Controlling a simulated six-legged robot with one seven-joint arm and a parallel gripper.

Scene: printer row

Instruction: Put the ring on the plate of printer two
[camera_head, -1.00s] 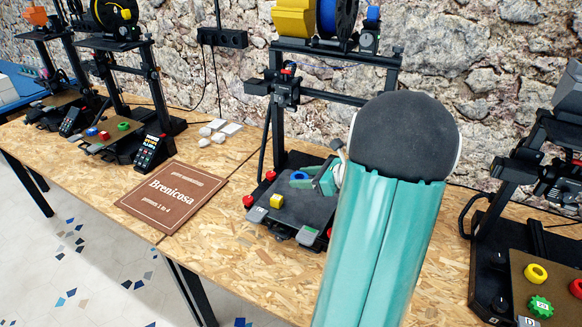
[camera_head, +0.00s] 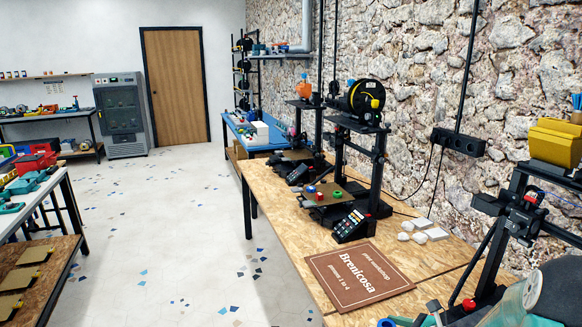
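A printer (camera_head: 374,150) with a black-and-yellow spool stands mid-table. No printer number is readable here. My arm (camera_head: 553,292) fills the lower right corner. A small blue piece (camera_head: 387,322) shows at the bottom edge beside teal parts that may be my gripper (camera_head: 405,321). The fingers are mostly cut off, so their grip is hidden.
A brown sign (camera_head: 358,276) lies on the wooden table (camera_head: 275,205). White blocks (camera_head: 422,234) lie near the stone wall. The floor (camera_head: 175,235) is open between this table and a left bench (camera_head: 45,250). A blue table (camera_head: 255,133) stands beyond.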

